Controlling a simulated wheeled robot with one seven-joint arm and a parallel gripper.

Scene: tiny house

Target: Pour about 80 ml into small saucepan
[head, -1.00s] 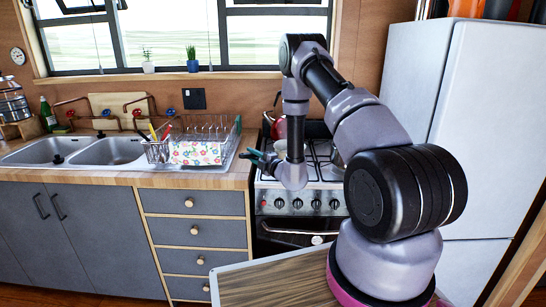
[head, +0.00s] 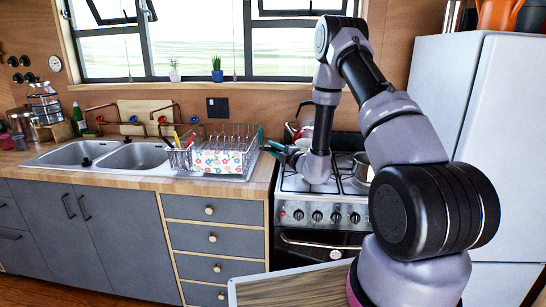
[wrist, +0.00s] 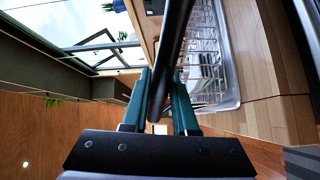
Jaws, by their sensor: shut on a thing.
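A metal pan (head: 362,170), perhaps the small saucepan, stands on the right of the stove top (head: 340,183), partly hidden behind my arm. My gripper (head: 268,143) is over the left edge of the stove, beside the dish rack, its fingers pointing left. In the wrist view its two green fingers (wrist: 160,98) are shut on a dark bar-like handle (wrist: 172,60). What the handle belongs to is not clear. A red kettle (head: 305,131) shows behind my wrist, mostly hidden; I cannot tell whether the handle is its own.
The wire dish rack (head: 240,137) with a flowered cloth (head: 218,161) is close left of my gripper. The double sink (head: 105,155) is further left. The fridge (head: 480,120) stands right of the stove. A wooden-topped surface (head: 290,290) is in front.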

